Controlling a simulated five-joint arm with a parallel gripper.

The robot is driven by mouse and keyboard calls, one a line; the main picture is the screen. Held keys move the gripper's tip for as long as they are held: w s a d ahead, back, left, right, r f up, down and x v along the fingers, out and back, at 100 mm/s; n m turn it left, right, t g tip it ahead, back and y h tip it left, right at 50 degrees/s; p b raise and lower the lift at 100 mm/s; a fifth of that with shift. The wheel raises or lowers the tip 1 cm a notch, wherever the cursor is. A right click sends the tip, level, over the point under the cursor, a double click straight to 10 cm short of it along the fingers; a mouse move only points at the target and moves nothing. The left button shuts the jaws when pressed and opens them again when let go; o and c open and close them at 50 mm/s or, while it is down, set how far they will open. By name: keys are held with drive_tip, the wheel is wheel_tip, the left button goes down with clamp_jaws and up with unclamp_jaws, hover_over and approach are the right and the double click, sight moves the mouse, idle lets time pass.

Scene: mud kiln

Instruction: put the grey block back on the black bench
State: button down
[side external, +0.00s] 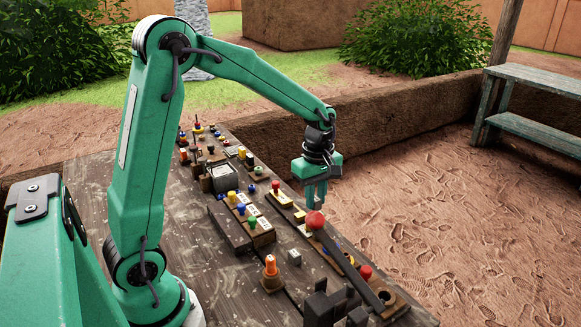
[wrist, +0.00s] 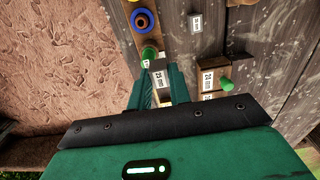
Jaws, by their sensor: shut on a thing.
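A small grey block (side external: 295,257) sits on the wooden table (side external: 180,222) in the side external view, apart from my gripper (side external: 315,207).
A row of blocks with coloured pegs (side external: 248,218) runs along the table. An orange peg (side external: 271,267) stands near the grey block. A dark bar slants from the red knob towards the near right. In the wrist view, a green peg (wrist: 224,84) stands right of my fingers.

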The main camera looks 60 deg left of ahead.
idle(0.4)
drive_tip(key=shift+w+a, duration=0.35)
drive_tip(key=shift+a, duration=0.25)
drive_tip(key=w+a, duration=0.4)
drive_tip(key=a, duration=1.1)
hover_over(270, 188)
wheel_tip(270, 188, down, 8)
drive_tip(key=shift+f, duration=2)
drive_tip(key=shift+f, duration=0.15)
drive_tip(key=c, duration=1.3)
unclamp_jaws()
